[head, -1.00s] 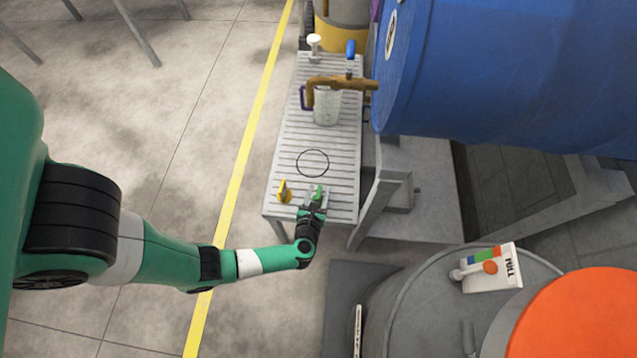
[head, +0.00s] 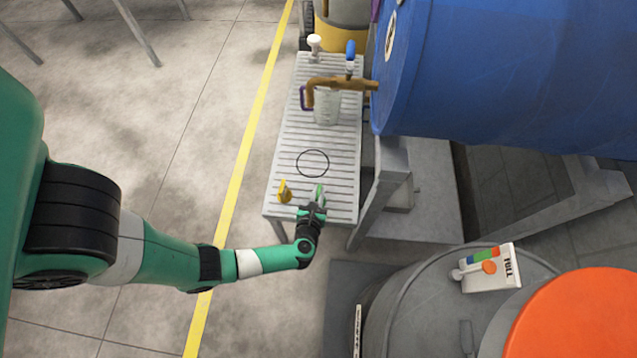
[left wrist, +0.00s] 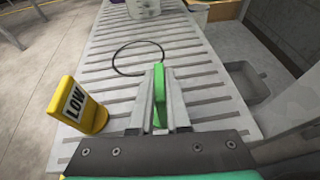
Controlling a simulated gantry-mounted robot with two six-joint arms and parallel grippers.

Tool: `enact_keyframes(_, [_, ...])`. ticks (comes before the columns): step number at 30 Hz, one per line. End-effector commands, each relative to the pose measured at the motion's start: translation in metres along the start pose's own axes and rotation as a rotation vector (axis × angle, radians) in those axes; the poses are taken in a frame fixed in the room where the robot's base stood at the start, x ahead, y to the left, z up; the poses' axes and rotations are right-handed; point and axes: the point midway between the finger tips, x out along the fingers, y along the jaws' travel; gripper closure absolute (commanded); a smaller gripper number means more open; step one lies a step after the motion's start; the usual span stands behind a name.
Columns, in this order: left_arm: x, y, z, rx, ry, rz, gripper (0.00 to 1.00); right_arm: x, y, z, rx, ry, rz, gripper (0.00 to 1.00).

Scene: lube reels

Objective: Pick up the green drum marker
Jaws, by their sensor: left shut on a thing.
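The green drum marker (head: 320,194) is at the near end of the slatted grey bench. In the left wrist view the green marker (left wrist: 159,97) stands upright between my two fingertips. My left gripper (head: 316,204) is shut on it; the gripper also fills the lower middle of the left wrist view (left wrist: 158,120). The fingers hide the marker's lower part, so I cannot tell whether it touches the slats. My right gripper does not show.
A yellow LOW marker (head: 285,192) stands left of my gripper. A black ring (head: 313,163) lies on the bench (head: 290,150) beyond. A clear jug (head: 327,108) sits under the brass tap (head: 330,83) of the blue drum (head: 500,80).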

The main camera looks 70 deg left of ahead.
Motion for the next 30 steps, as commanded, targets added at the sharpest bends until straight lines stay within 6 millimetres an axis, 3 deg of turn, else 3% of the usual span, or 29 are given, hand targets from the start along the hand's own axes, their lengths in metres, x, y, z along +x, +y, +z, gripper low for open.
enact_keyframes(6, [-0.013,0.0,0.032,-0.002,0.0,-0.001,1.0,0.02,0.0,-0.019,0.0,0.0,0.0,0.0])
enact_keyframes(14, [-0.054,0.05,0.087,0.0,0.002,0.002,1.0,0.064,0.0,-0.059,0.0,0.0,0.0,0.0])
enact_keyframes(21, [-0.081,0.11,0.096,0.002,0.003,0.006,1.0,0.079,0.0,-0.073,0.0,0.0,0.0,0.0])
enact_keyframes(25, [-0.088,0.126,0.1,0.0,0.002,0.004,1.0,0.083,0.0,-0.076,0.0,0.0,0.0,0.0])
enact_keyframes(30, [-0.092,0.133,0.1,0.001,0.001,0.001,1.0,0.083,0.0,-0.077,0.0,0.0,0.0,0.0])
